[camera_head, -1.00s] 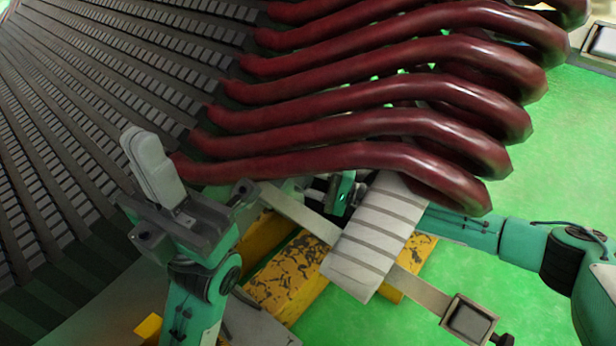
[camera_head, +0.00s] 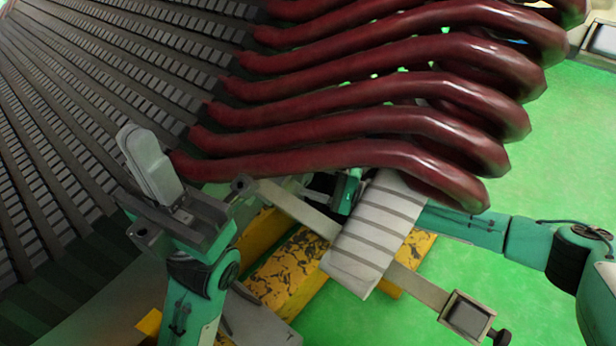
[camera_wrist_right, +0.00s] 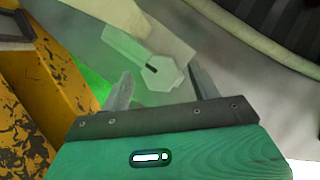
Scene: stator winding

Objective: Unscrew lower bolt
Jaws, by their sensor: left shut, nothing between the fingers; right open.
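The lower bolt (camera_wrist_right: 162,73) shows in the right wrist view as a pale grey hexagonal head with a dark slot, beside a flat grey plate. My right gripper (camera_wrist_right: 160,86) is open, with one finger on each side of the bolt head. I cannot tell whether the fingers touch it. In the head view the right arm comes in from the right, and its gripper end (camera_head: 348,190) is mostly hidden behind the pale striped block. My left gripper (camera_head: 148,158) is shut and empty, fingers up, in front of the slotted stator wall.
Thick dark red coils (camera_head: 350,160) hang above the work area. A pale striped block (camera_head: 375,235) sits on a metal bar (camera_head: 420,285) with a square clamp (camera_head: 467,316) at its end. Worn yellow beams (camera_head: 290,270) lie below. Green floor is open at lower right.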

